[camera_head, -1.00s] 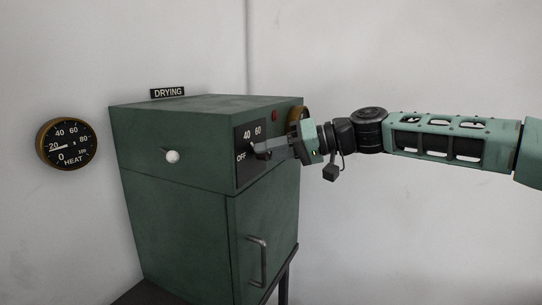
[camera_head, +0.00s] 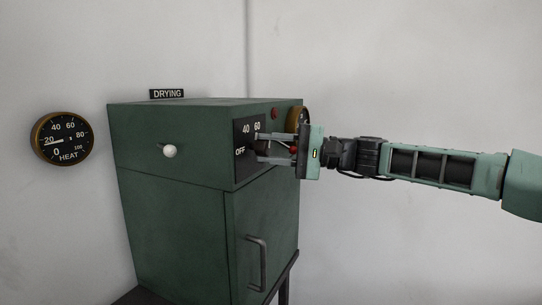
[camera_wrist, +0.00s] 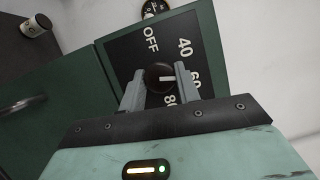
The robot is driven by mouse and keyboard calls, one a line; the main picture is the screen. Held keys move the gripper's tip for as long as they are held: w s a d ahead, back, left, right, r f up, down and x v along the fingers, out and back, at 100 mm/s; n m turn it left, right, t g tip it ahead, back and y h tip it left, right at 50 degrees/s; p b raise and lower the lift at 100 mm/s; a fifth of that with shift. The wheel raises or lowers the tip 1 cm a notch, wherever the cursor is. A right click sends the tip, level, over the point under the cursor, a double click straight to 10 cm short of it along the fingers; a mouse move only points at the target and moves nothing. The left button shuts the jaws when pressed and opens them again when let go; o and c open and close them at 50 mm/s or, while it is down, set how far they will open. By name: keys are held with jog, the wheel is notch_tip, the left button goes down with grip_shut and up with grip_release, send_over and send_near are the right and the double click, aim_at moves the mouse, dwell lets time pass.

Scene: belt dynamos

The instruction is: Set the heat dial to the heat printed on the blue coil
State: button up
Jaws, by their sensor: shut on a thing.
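The heat dial's dark knob (camera_wrist: 155,73) sits between my fingertips in the wrist view, and my gripper (camera_wrist: 160,88) is shut on it. A white mark on the knob points right, toward the 60. The black dial plate (camera_wrist: 124,50) carries OFF, 40, 60 and 80; the 60 and 80 are partly covered by my gripper. In the head view my gripper (camera_head: 262,150) reaches the plate (camera_head: 241,165) from the right, hiding much of the knob. No blue coil shows in either view.
The green DRYING cabinet (camera_head: 165,200) has a white-knobbed lever (camera_head: 170,151) and a door handle (camera_head: 258,262). A round HEAT gauge (camera_head: 62,138) hangs on the wall, its needle near 20. A labelled jar (camera_wrist: 36,25) stands at upper left in the wrist view.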

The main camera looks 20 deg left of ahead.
jog(key=shift+f+m+y+b, duration=0.1)
jog(key=shift+m+y+b, duration=0.5)
jog(key=shift+m, duration=0.8)
jog(key=o, duration=1)
jog(key=b+v, duration=0.6)
jog(key=v, duration=1.1)
jog(key=shift+s+d, duration=0.1)
jog(key=shift+d, duration=0.2)
